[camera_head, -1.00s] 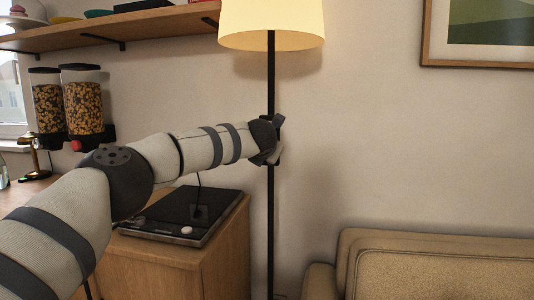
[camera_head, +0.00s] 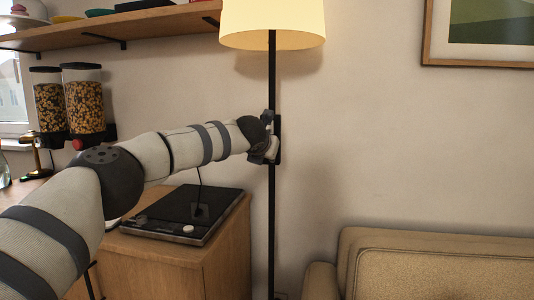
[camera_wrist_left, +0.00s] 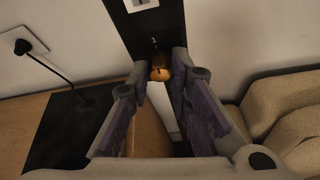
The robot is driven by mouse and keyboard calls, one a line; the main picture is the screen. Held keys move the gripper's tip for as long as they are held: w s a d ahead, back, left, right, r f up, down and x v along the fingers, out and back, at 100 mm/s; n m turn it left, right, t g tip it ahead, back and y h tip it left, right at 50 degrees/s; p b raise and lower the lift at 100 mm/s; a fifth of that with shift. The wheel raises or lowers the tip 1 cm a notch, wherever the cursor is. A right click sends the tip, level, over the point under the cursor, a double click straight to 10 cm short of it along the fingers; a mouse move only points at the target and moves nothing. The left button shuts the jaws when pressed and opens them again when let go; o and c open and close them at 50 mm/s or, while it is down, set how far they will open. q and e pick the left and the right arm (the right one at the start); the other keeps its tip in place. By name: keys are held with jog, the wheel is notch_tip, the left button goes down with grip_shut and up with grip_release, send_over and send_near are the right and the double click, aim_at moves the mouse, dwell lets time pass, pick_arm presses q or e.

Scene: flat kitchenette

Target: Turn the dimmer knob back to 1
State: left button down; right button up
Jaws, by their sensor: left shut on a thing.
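The floor lamp (camera_head: 271,80) has a lit cream shade and a thin black pole. A dark dimmer plate (camera_wrist_left: 150,28) on the pole carries a pale label near the top edge of the left wrist view. The brass-coloured dimmer knob (camera_wrist_left: 160,74) shows between the fingertips there. My left gripper (camera_head: 268,142) is at the pole in the head view, and its fingers (camera_wrist_left: 160,84) are shut on the knob. The gripper hides most of the dimmer in the head view, and I cannot read the knob's setting. My right gripper is in neither view.
A black cooktop-like unit (camera_head: 182,214) lies on the wooden cabinet (camera_head: 225,255) below my left arm. Cereal dispensers (camera_head: 83,100) hang at the left under a shelf (camera_head: 150,27). A beige sofa (camera_head: 430,265) stands at the lower right. The wall between is clear.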

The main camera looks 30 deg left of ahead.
pick_arm(q)
jog(key=c, duration=1.5)
grip_release()
jog(key=shift+o, duration=0.2)
jog(key=v, duration=1.2)
